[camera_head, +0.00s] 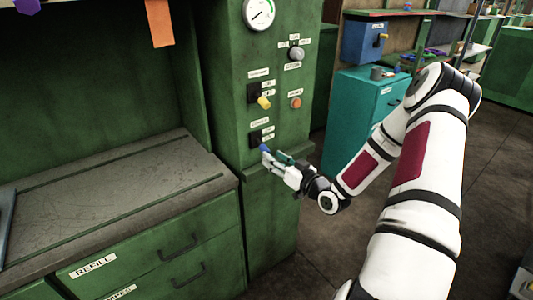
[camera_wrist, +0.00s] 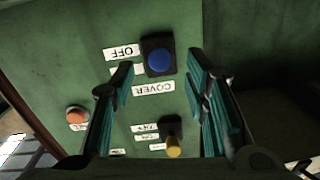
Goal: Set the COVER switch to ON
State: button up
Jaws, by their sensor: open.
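The COVER switch shows in the wrist view as a blue knob (camera_wrist: 159,62) on a black plate (camera_wrist: 145,47). Its COVER label (camera_wrist: 153,87) and OFF label (camera_wrist: 122,53) appear upside down there. My gripper (camera_wrist: 160,68) is open, with one teal-padded finger on each side of the knob and space between. In the head view, the blue knob (camera_head: 264,148) sits low on the green panel. My gripper (camera_head: 276,157) is close in front of it and partly covers it. I cannot tell the switch's setting.
A yellow-knobbed switch (camera_head: 263,102), an orange button (camera_head: 295,103), a grey knob (camera_head: 295,54) and a gauge (camera_head: 259,13) are on the same panel. A grey worktop (camera_head: 110,190) is at left. A teal cabinet (camera_head: 365,110) stands behind my arm.

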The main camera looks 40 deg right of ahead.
aim_at(261, 146)
jog(key=shift+w+a, duration=0.15)
jog(key=shift+w, duration=2.3)
grip_shut()
